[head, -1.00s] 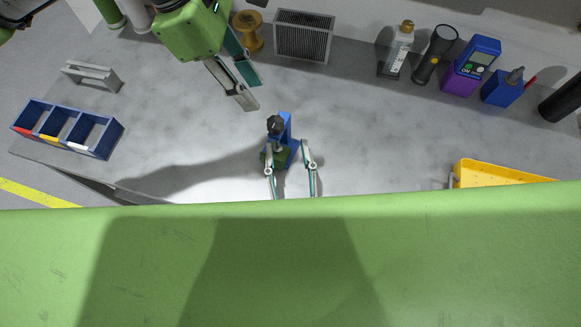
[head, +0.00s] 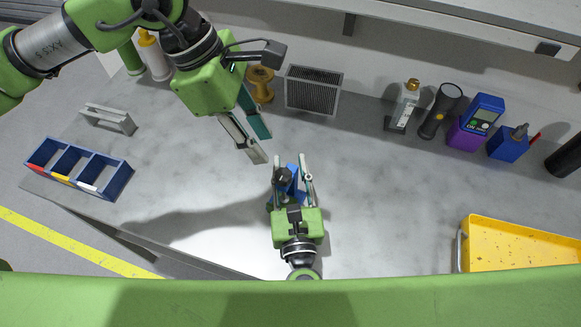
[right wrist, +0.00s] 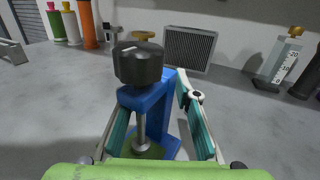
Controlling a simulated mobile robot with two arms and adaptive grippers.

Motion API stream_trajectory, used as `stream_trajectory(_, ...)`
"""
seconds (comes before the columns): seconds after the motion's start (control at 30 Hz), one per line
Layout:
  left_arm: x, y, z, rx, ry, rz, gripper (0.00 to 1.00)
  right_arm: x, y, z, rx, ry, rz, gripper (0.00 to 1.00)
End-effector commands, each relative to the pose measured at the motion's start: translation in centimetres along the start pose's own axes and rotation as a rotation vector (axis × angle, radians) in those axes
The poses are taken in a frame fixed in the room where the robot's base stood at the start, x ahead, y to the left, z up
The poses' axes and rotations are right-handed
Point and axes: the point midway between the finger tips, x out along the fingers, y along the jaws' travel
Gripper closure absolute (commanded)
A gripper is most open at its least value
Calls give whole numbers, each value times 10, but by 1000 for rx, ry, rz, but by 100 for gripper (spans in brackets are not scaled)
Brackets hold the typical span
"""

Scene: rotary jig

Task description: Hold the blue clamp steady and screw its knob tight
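The blue clamp (head: 293,184) stands upright on the grey bench, with a black knob (head: 284,174) on top. The right wrist view shows its blue body (right wrist: 165,118), the black knob (right wrist: 138,63) and a metal screw (right wrist: 141,130) below. My right gripper (head: 294,172) is around the clamp with one finger on each side. Its fingers look open, with a gap on the left; the left fingertip is partly hidden, so contact is unclear. My left gripper (head: 260,143) is open and empty, above and to the left of the knob.
A blue divided bin (head: 115,181) and a grey bracket (head: 108,119) lie left. A yellow spool (head: 260,84), grey vented box (head: 313,90), bottle (head: 405,106), flashlight (head: 440,110) and purple-blue device (head: 476,122) line the back. A yellow tray (head: 520,245) is right.

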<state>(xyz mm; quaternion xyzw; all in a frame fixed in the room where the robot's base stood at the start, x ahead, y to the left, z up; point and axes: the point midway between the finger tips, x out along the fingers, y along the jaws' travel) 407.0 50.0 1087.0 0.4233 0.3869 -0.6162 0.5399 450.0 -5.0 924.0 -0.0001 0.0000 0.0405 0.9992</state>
Motion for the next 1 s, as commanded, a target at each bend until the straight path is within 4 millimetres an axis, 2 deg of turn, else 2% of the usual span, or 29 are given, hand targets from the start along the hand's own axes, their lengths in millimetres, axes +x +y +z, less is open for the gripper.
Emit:
stream_trajectory(0.03, 0, 0, 0, 0, 0, 0, 72, 0, 0, 0, 0, 0, 0, 88)
stream_trajectory(0.1, 0, 0, 0, 0, 0, 0, 72, 0, 0, 0, 0, 0, 0, 100)
stream_trajectory(0.37, 0, 0, 0, 0, 0, 0, 72, 0, 0, 0, 0, 0, 0, 100)
stream_trajectory(0.4, 0, 0, 0, -1, 0, 0, 62, 0, 0, 0, 0, 0, 0, 100)
stream_trajectory(0.57, 6, -5, 0, -64, -33, -38, 61, 0, 0, 0, 0, 0, 0, 100)
stream_trajectory(0.77, 24, -24, 3, -370, -161, -214, 61, 0, 0, 0, 0, 0, 0, 100)
stream_trajectory(1.0, 39, -45, 6, -885, -307, -526, 61, 0, 0, 0, 0, 0, 0, 100)
